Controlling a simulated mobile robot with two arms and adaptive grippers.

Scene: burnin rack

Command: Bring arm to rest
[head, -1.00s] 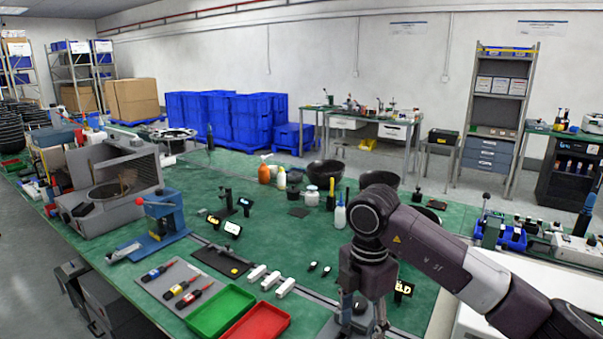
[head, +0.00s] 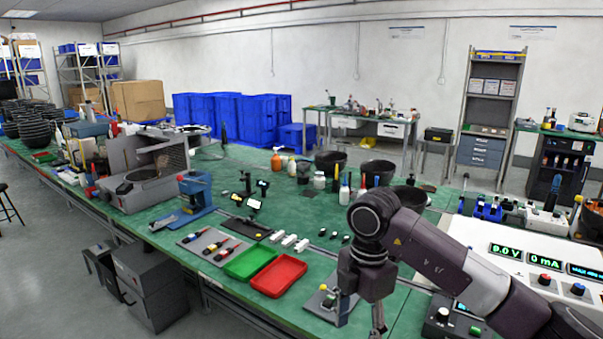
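My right arm (head: 440,258) comes in from the lower right, bent at a dark elbow joint, with the wrist hanging down over the front of the green bench (head: 215,262). My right gripper (head: 359,316) points down. Its two fingers stand apart with nothing visible between them, and the lowest tips run close to the picture's bottom edge. Beside its left finger, a grey plate (head: 318,303) with a small fixture lies on the bench; whether they touch cannot be told. My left gripper is not in view.
A red tray (head: 279,276) and a green tray (head: 249,263) lie left of the gripper. A black knob box (head: 447,320) and a white power supply (head: 500,245) showing 0.0 V and 0 mA are at right. Open floor (head: 50,270) lies front left.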

